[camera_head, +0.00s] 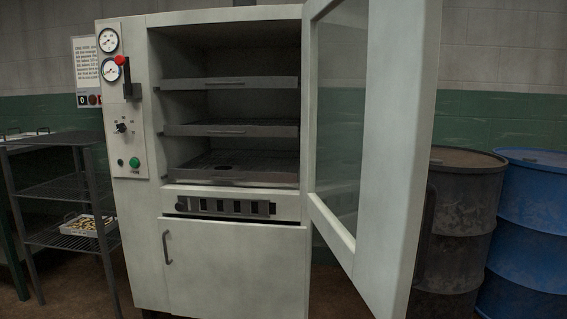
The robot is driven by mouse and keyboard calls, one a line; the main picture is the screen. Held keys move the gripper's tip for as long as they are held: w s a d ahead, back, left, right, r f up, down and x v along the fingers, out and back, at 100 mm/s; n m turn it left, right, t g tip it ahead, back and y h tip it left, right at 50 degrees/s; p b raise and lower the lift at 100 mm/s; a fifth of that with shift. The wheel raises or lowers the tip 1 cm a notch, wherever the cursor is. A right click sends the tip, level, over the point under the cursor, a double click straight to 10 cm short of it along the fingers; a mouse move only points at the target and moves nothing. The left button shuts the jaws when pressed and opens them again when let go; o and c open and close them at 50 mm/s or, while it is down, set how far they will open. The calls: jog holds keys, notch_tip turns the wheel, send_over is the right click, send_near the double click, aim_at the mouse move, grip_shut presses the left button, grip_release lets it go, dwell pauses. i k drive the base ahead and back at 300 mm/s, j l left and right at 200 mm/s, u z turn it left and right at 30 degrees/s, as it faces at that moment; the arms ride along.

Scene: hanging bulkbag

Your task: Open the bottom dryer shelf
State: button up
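The dryer (235,262) is a pale cabinet in the middle of the head view. Its upper glass door (385,150) stands wide open toward the right. Inside are three dark shelves, one above another. The bottom dryer shelf (235,175) sits just above the lower sill and appears to be pushed in. The middle shelf (232,131) and top shelf (228,84) are above it, also inside the cabinet. My gripper is not visible in this view.
A dark wire rack (65,190) with a tray of small items (87,225) stands at the left. A brown drum (455,225) and a blue drum (528,235) stand at the right behind the open door. The lower cabinet door (235,270) is shut.

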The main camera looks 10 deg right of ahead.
aim_at(245, 162)
jog(key=i+l+z, duration=0.1)
jog(key=l, duration=0.2)
jog(key=i+l+z, duration=0.1)
jog(key=l, duration=0.25)
jog(key=i+l+z, duration=0.1)
jog(key=l, duration=0.2)
jog(key=i+l+u, duration=0.2)
jog(key=u, duration=0.25)
jog(key=i+l+u, duration=0.2)
jog(key=u, duration=0.25)
jog(key=i+l+u, duration=0.1)
jog(key=l+u, duration=0.35)
jog(key=k+j, duration=0.1)
jog(key=k+u, duration=0.05)
jog(key=k, duration=0.05)
